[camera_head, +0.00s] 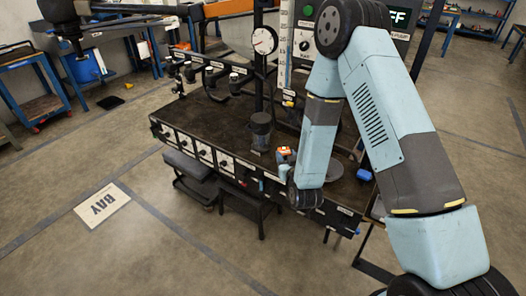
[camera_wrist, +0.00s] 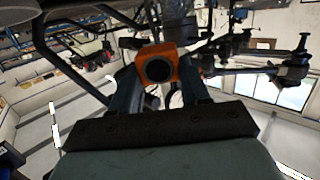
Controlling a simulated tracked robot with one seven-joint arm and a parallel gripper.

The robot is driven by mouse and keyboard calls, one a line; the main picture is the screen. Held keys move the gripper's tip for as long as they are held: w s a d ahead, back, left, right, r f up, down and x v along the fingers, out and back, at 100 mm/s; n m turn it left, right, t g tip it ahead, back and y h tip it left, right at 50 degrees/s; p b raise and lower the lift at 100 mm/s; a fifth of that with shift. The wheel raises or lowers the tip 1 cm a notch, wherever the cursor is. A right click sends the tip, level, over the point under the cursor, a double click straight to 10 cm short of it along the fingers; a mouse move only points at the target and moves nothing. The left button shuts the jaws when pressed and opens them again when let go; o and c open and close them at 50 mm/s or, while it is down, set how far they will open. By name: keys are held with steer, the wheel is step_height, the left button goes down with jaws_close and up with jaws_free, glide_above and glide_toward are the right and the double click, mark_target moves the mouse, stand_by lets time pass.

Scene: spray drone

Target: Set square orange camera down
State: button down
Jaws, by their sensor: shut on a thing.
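The square orange camera (camera_wrist: 158,68) shows in the wrist view, with its dark round lens facing the wrist. My gripper (camera_wrist: 160,85) is shut on it, one finger on each side. In the head view the orange camera (camera_head: 287,154) is small, just left of my wrist, over the dark workbench (camera_head: 225,115). I cannot tell whether it touches the bench top. My arm hides part of the bench's right side and most of the gripper in the head view.
A dark cylindrical container (camera_head: 261,130) stands on the bench close behind the camera. A round gauge (camera_head: 264,40) is mounted on a post at the back. A grey disc (camera_head: 334,171) and a blue object (camera_head: 364,174) lie right of my wrist. The bench's left part has bare room.

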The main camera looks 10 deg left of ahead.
mark_target(282, 150)
steer(key=w+a+f, duration=0.1)
steer(key=w+f, duration=0.2)
steer(key=w, duration=0.1)
steer(key=w+a+f, duration=0.1)
steer(key=w+f, duration=0.1)
steer(key=w, duration=0.1)
steer(key=w+a+f, duration=0.1)
steer(key=w+f, duration=0.2)
steer(key=w, duration=0.1)
steer(key=shift+w+f, duration=0.65)
steer(key=shift+f, duration=1.6)
steer(key=c, duration=0.5)
jaws_free()
